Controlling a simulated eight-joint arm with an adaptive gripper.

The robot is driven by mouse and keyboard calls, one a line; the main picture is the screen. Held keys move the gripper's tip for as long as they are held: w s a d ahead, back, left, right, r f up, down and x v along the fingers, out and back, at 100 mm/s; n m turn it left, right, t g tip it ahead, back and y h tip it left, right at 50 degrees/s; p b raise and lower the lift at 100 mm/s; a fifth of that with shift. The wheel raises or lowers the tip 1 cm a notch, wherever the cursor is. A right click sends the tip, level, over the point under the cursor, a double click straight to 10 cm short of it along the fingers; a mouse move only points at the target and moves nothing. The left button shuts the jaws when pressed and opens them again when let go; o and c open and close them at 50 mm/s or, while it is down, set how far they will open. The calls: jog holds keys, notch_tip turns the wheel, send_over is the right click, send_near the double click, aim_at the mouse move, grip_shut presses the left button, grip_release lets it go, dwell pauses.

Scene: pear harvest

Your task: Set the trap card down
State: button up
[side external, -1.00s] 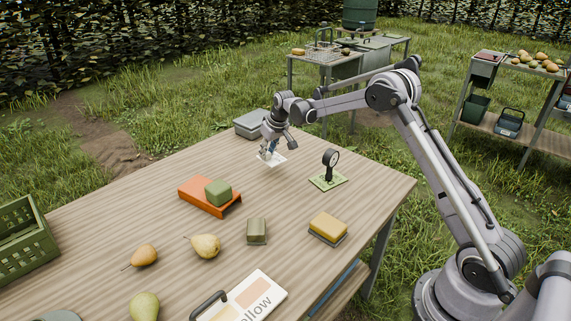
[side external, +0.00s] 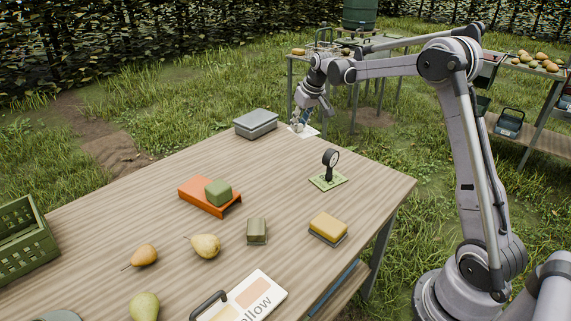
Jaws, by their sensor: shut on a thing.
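The trap card (side external: 307,131) is a small white card at the far corner of the wooden table, just right of the grey lidded box (side external: 256,124). My gripper (side external: 298,124) is shut on the card from above. The fingers cover part of the card. I cannot tell whether the card touches the tabletop or hangs slightly above it.
A magnifier on a green base (side external: 328,178) stands nearer. An orange tray (side external: 196,197) with a green block, a small olive block (side external: 257,231), a yellow sponge-like block (side external: 328,227) and several pears (side external: 205,246) lie on the table (side external: 120,225). A green crate (side external: 24,245) is at left.

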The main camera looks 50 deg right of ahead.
jog(key=s+d+m+g+h, duration=0.2)
jog(key=s+m, duration=0.6)
jog(key=s, duration=0.9)
jog(key=s+d+m+g+h, duration=0.15)
jog(key=s+m, duration=0.65)
jog(key=s, duration=1)
jog(key=shift+g, duration=0.45)
jog(key=w+a+f, duration=0.1)
jog(key=w+f, duration=0.2)
jog(key=f, duration=0.1)
jog(key=w+a+f, duration=0.2)
jog(key=w+f, duration=0.2)
jog(key=w+a+f, duration=0.2)
jog(key=w+f, duration=0.1)
jog(key=f, duration=0.1)
jog(key=shift+w+a+f, duration=0.15)
jog(key=shift+w+a, duration=0.1)
jog(key=shift+w, duration=0.05)
jog(key=shift+w+f, duration=0.1)
jog(key=shift+f, duration=2)
jog(key=shift+f, duration=0.1)
jog(key=o, duration=0.7)
jog(key=shift+o, duration=0.2)
